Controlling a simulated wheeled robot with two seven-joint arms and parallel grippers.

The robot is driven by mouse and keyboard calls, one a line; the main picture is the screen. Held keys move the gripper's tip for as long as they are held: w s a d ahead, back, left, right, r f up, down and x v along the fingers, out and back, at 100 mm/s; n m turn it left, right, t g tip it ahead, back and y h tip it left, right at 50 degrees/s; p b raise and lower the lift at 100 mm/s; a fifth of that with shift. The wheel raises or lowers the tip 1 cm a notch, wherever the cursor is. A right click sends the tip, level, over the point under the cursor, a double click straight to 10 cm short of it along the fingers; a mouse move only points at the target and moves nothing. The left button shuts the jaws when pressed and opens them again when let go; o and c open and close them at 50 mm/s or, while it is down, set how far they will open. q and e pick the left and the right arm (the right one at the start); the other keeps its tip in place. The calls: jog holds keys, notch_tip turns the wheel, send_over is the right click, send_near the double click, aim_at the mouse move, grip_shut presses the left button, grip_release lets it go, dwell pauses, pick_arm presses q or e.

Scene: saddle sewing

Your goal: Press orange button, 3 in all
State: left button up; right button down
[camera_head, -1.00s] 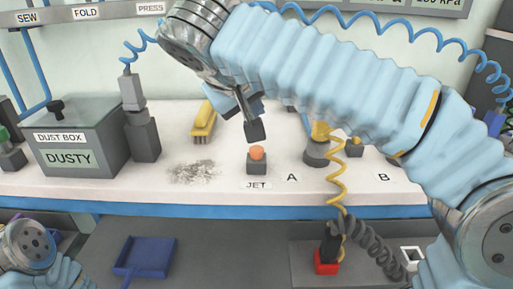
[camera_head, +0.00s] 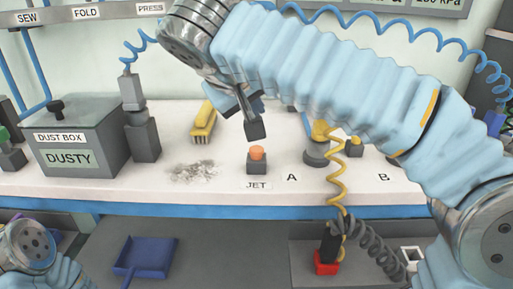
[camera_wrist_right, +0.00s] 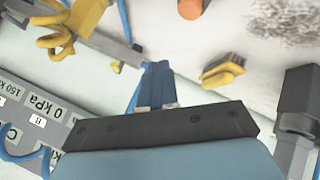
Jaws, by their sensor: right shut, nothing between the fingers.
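The orange button (camera_head: 257,153) sits on a small dark grey block behind the JET label (camera_head: 257,185) on the white bench. In the right wrist view the orange button (camera_wrist_right: 190,9) shows at the top edge, partly cut off. My right gripper (camera_head: 256,130) is shut and empty, pointing down. In the head view its dark fingertip is just above the button, with a small gap visible between them. My left gripper is not in view; only part of my left arm shows at the lower left.
Grey dust (camera_head: 193,172) lies left of the button, with a yellow brush (camera_head: 203,122) behind it. The grey dust box (camera_head: 80,150) stands at the left. A yellow coiled hose (camera_head: 337,180) hangs at the right. A blue dustpan (camera_head: 145,257) lies below the bench.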

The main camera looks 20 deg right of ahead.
notch_tip(320, 180, up, 4)
jog(key=shift+f, duration=0.15)
dwell(0.3)
jog(key=b, duration=0.2)
send_over(254, 151)
notch_tip(254, 151, down, 7)
jog(key=shift+f, duration=0.2)
jog(key=shift+f+b, duration=0.75)
dwell(1.4)
jog(key=shift+f+b, duration=0.3)
jog(key=shift+f, duration=0.1)
